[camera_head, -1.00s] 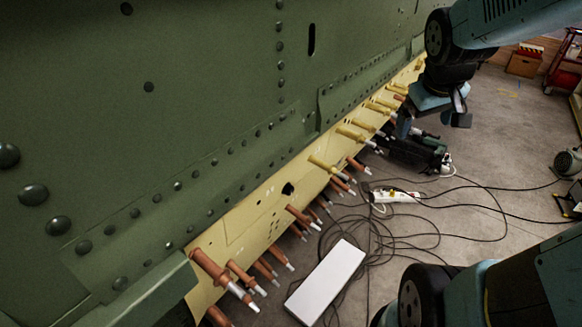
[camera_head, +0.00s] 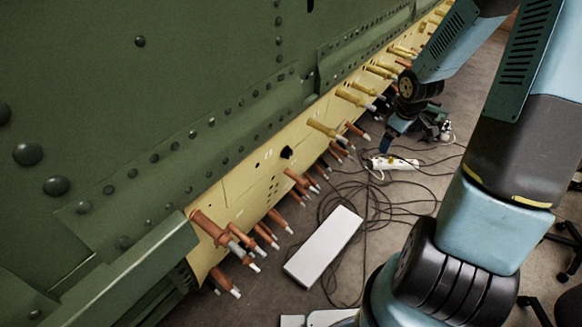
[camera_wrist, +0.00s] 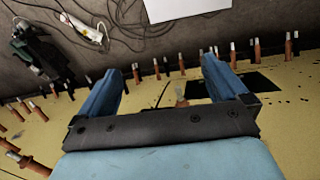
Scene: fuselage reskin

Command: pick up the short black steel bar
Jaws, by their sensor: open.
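My gripper (camera_wrist: 162,66) is open in the wrist view, its two blue fingers spread and nothing between them. It faces the yellow panel (camera_wrist: 140,145). I cannot pick out the short black steel bar with certainty. A dark flat rectangular patch (camera_wrist: 256,83) lies on the yellow panel beside the right finger; I cannot tell whether it is the bar, an opening or something else.
Copper and yellow fasteners (camera_head: 327,129) stick out along the yellow strip (camera_head: 262,171) below the green fuselage skin (camera_head: 180,60). A white box (camera_head: 324,245), a power strip (camera_head: 392,163) and loose cables lie on the floor. A black machine (camera_wrist: 38,50) stands at upper left in the wrist view.

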